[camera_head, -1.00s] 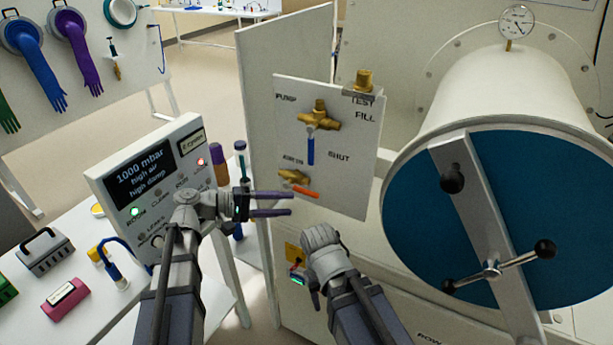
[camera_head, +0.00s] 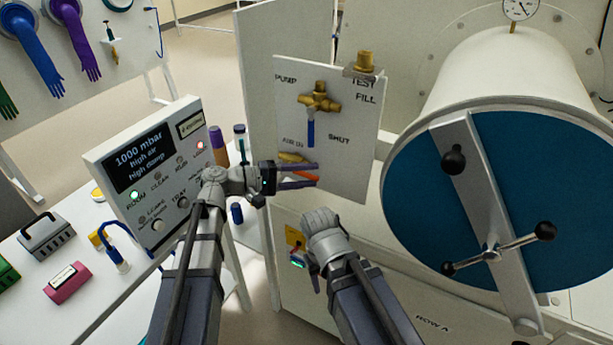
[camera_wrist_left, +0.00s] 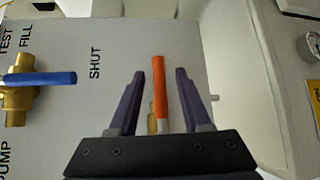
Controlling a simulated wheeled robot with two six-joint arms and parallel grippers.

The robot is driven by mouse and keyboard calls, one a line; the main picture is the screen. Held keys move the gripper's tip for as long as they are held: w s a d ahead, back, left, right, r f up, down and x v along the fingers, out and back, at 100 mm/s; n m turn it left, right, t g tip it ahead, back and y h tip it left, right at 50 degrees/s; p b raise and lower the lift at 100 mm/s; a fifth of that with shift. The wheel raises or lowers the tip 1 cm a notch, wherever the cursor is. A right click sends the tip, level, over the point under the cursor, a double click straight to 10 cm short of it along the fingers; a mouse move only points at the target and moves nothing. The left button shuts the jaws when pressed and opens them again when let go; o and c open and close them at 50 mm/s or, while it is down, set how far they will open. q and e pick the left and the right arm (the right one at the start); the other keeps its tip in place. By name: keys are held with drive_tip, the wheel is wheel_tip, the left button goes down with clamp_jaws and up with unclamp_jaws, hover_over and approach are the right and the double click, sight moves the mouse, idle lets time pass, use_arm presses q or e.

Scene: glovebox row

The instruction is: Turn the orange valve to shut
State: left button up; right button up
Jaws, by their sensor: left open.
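The orange valve handle (camera_wrist_left: 159,88) stands between the two open purple fingers of my left gripper (camera_wrist_left: 157,98) in the left wrist view, with a visible gap on each side. In the head view the orange handle (camera_head: 306,177) shows partly between the fingers of the left gripper (camera_head: 316,174). Its brass body (camera_head: 290,157) is partly hidden by the gripper. The word SHUT (camera_head: 339,138) is printed on the white panel (camera_head: 350,170), up and to the right of the orange handle. My right gripper points down below the panel; its fingers are mostly hidden.
A blue-handled brass valve (camera_head: 319,98) sits above on the same panel. A display box (camera_head: 140,155) reading 1000 mbar stands left of my left arm. A large white cylinder with a blue door (camera_head: 420,190) is at right.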

use_arm(q)
clamp_jaws()
idle(0.4)
idle(1.1)
